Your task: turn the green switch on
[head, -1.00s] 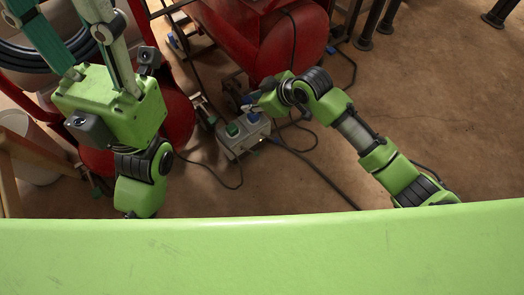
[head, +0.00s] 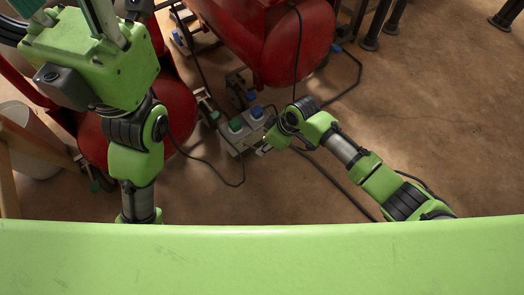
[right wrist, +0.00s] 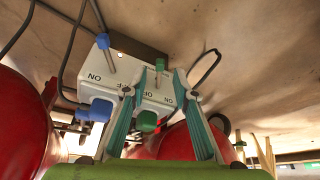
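A grey switch box (head: 240,143) sits on the floor between red tanks, with green (head: 235,125) and blue (head: 256,112) caps on top. In the right wrist view the box (right wrist: 88,65) has the green-tipped switch lever (right wrist: 160,64), a blue-tipped lever (right wrist: 103,42) and upside-down ON and OFF lettering. My right gripper (right wrist: 160,73) is open, its teal fingers either side of the green lever; contact cannot be told. In the head view it (head: 265,149) is at the box's lower right side. My left gripper (head: 62,8) has its fingers spread, tips out of frame.
Red tanks stand behind (head: 297,45) and left of the box. Dark cables (head: 335,183) run over the floor around it. A pale bucket (head: 38,160) and wooden legs are at the left. The brown floor at right is mostly clear.

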